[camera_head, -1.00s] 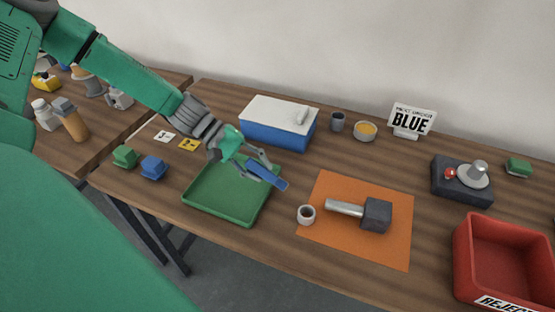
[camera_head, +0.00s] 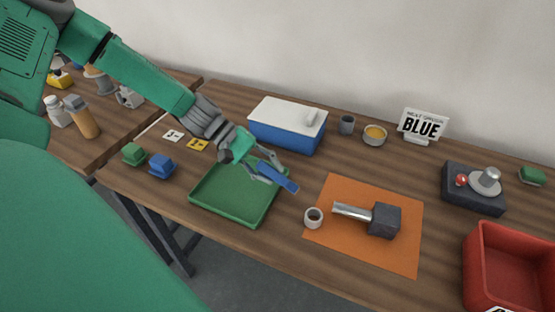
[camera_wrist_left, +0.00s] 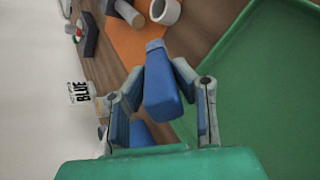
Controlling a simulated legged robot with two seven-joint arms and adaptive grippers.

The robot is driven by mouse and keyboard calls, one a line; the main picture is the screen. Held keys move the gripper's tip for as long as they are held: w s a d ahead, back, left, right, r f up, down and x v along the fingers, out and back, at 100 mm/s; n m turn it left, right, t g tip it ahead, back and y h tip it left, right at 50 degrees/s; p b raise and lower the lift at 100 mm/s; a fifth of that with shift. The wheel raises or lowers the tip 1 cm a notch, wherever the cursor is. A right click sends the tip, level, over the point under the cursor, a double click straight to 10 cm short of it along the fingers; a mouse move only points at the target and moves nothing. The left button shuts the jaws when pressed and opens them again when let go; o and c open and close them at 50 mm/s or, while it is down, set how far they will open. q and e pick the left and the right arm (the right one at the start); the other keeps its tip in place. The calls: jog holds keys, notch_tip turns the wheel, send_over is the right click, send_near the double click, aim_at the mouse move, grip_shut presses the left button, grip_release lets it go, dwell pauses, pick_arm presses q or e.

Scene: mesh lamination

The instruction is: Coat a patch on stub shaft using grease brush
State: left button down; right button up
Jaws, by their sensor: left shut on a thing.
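My left gripper (camera_head: 266,172) is shut on a blue elongated thing (camera_head: 278,178), apparently the grease brush, above the right side of the green tray. In the left wrist view, the blue thing (camera_wrist_left: 160,85) sits between the two fingers (camera_wrist_left: 162,100); I cannot make out bristles. The stub shaft (camera_head: 352,211) is a grey metal cylinder lying on its side, joined to a dark block (camera_head: 384,220) on an orange mat (camera_head: 350,250). It lies to the right of my gripper, apart from it. A round tub (camera_head: 375,135) with yellow-orange contents stands at the back. My right gripper is not in view.
The green tray (camera_head: 228,212) is under my gripper. A small white cup (camera_head: 313,218) stands at the mat's left edge. A blue-white box (camera_head: 287,126), a BLUE sign (camera_head: 422,126), a dark fixture (camera_head: 473,190) and a red bin (camera_head: 510,262) stand around.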

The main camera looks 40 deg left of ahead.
aim_at(297, 186)
pick_arm(q)
jog(key=shift+w+d+f+h+b, duration=0.35)
jog(key=shift+d+b, duration=0.6)
jog(key=shift+b, duration=0.45)
jog(key=shift+w+d+f+h+b, duration=0.25)
jog(key=shift+d+h+b, duration=0.15)
jog(key=shift+d+b, duration=0.75)
jog(key=shift+w+d+f+h+b, duration=0.35)
jog(key=shift+d+b, duration=0.4)
jog(key=shift+b, duration=0.85)
jog(key=shift+d+r+b, duration=0.15)
jog(key=shift+d+b, duration=0.1)
jog(key=shift+b, duration=0.1)
jog(key=shift+w+d+b, duration=0.2)
jog(key=shift+d+b, duration=0.15)
jog(key=shift+d, duration=0.2)
jog(key=shift+w+d+b, duration=0.2)
jog(key=shift+d+b, duration=0.15)
jog(key=shift+d, duration=0.2)
notch_tip(297, 186, down, 4)
jog(key=b, duration=0.3)
jog(key=shift+a, duration=0.1)
jog(key=shift+s+a, duration=0.1)
notch_tip(297, 186, up, 4)
jog(key=p, duration=0.3)
jog(key=shift+a+r+p, duration=0.1)
jog(key=shift+p, duration=0.3)
